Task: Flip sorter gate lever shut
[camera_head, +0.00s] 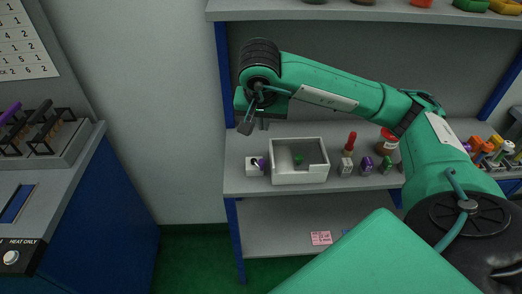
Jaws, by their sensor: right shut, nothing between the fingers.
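A small white box (252,171) with a dark and purple piece (260,164) on it stands at the left of the shelf board. The piece may be the gate lever; it is too small to tell which way it is set. My left gripper is out of view.
Right of the tray stand a red-topped bottle (351,143), a purple item (366,166) and a red-lidded jar (388,141). The upper shelf edge (350,14) crosses above my arm. A blue cabinet (115,205) with a heater panel stands left.

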